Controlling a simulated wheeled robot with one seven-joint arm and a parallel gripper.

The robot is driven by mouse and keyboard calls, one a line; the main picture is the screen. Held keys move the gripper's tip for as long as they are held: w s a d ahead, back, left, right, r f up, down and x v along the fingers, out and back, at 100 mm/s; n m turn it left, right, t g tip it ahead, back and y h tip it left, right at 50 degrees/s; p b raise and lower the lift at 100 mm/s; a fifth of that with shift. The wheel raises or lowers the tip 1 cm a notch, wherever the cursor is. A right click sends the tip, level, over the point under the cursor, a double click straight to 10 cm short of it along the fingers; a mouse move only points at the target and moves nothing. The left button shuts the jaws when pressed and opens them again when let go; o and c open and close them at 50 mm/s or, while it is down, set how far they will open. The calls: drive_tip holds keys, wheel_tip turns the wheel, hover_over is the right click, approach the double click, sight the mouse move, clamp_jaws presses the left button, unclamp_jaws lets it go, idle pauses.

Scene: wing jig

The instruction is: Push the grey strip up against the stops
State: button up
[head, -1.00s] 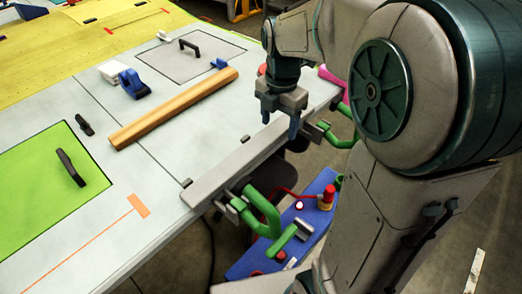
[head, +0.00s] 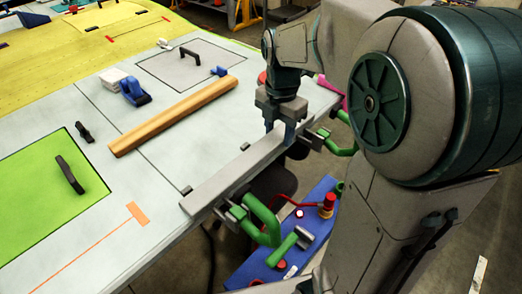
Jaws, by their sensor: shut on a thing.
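The grey strip (head: 228,178) lies flat along the near right edge of the pale table. Small dark stops stand along its inner side, one by its near end (head: 187,190) and one by its middle (head: 245,146). The strip lies very close to them; I cannot tell whether it touches.
Green clamps (head: 262,220) stick out from the table edge beside the strip, with another farther along (head: 338,145). A wooden bar (head: 175,115), a blue tool (head: 135,93) and black handles lie inward. A blue cart (head: 290,235) stands below the edge.

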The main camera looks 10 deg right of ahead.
drive_tip(key=shift+w+a, duration=0.35)
drive_tip(key=shift+w, duration=0.1)
idle(0.4)
drive_tip(key=o, duration=0.9)
drive_tip(key=shift+c, duration=0.2)
wheel_tip(320, 180, up, 7)
drive_tip(key=p, duration=0.6)
drive_tip(key=shift+r, duration=0.1)
drive_tip(key=s+m+t, duration=0.1)
drive_tip(key=s+m, duration=0.6)
drive_tip(key=m, duration=0.5)
drive_tip(key=s+f+m+t, duration=0.1)
drive_tip(key=s+m+t, duration=0.1)
drive_tip(key=s+m, duration=0.6)
drive_tip(key=m, duration=0.5)
drive_tip(key=shift+s+d+t, duration=0.15)
drive_tip(key=shift+d+t, duration=0.15)
drive_tip(key=shift+d, duration=0.05)
